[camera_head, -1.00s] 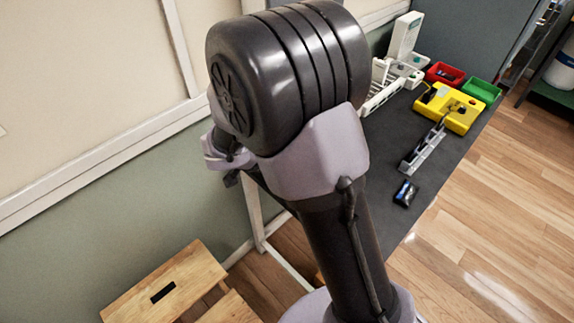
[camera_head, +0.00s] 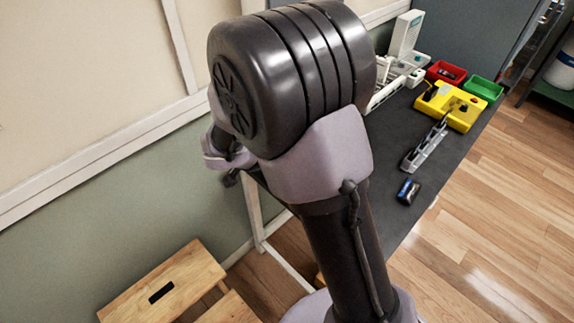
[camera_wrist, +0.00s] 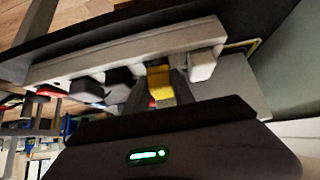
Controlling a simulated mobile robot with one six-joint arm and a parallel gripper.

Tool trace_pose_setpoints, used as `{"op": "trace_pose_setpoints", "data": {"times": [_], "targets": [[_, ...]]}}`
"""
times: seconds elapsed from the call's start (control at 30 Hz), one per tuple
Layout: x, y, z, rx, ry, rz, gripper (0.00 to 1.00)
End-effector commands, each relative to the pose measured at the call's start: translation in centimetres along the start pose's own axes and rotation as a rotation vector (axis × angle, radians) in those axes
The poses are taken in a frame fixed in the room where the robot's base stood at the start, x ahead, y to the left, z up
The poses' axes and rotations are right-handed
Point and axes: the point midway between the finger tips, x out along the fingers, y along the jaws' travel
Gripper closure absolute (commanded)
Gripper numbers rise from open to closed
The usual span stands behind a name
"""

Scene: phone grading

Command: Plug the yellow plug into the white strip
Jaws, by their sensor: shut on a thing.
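In the wrist view, the white strip (camera_wrist: 130,48) runs across the upper part of the picture, tilted. Several plugs sit along its lower side: dark ones (camera_wrist: 122,78) at the left and a white one (camera_wrist: 203,66) at the right. The yellow plug (camera_wrist: 159,78) is between them, against or very close to the strip; I cannot tell whether it is seated. My gripper (camera_wrist: 157,92) is shut on the yellow plug. A small red part shows just below it. In the head view, my arm hides the gripper and the yellow plug.
In the head view, the dark table holds a yellow box (camera_head: 462,118), a red bin (camera_head: 432,73), a green bin (camera_head: 493,86), a grey rail-like holder (camera_head: 425,150) and a small dark device (camera_head: 408,191). A wooden step stool (camera_head: 165,280) stands on the floor at lower left.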

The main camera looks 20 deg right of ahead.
Motion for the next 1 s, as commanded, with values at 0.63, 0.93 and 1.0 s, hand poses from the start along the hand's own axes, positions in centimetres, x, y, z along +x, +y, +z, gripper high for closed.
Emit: {"op": "trace_pose_setpoints", "data": {"times": [0.63, 0.93, 1.0], "targets": [[0.56, 0.0, 0.48, 0.001, 0.0, 0.0, 1.0], [0.9, -0.01, 0.78, 0.0, 0.0, 0.0, 1.0], [0.99, 0.0, 0.85, 0.0, 0.0, 0.0, 1.0]]}}
